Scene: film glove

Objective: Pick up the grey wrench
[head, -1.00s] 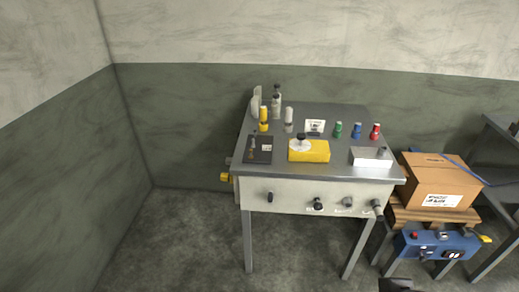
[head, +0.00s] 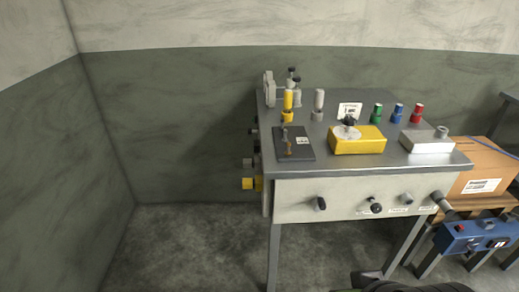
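I cannot make out a grey wrench for certain in the head view. A dark flat plate (head: 308,146) lies at the left front of the metal table, with a small upright tool-like piece with an orange-brown lower part (head: 287,145) on it; its kind is too small to tell. Only a dark part that looks like my own arm shows at the bottom edge. No gripper fingers are visible.
The grey table (head: 372,102) carries a yellow box (head: 357,141), a pale box (head: 426,142), and green, blue and red capped cylinders. Knobs stick out from its front and left side. A cardboard box (head: 484,168) and blue case (head: 474,234) stand right. Floor at left is clear.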

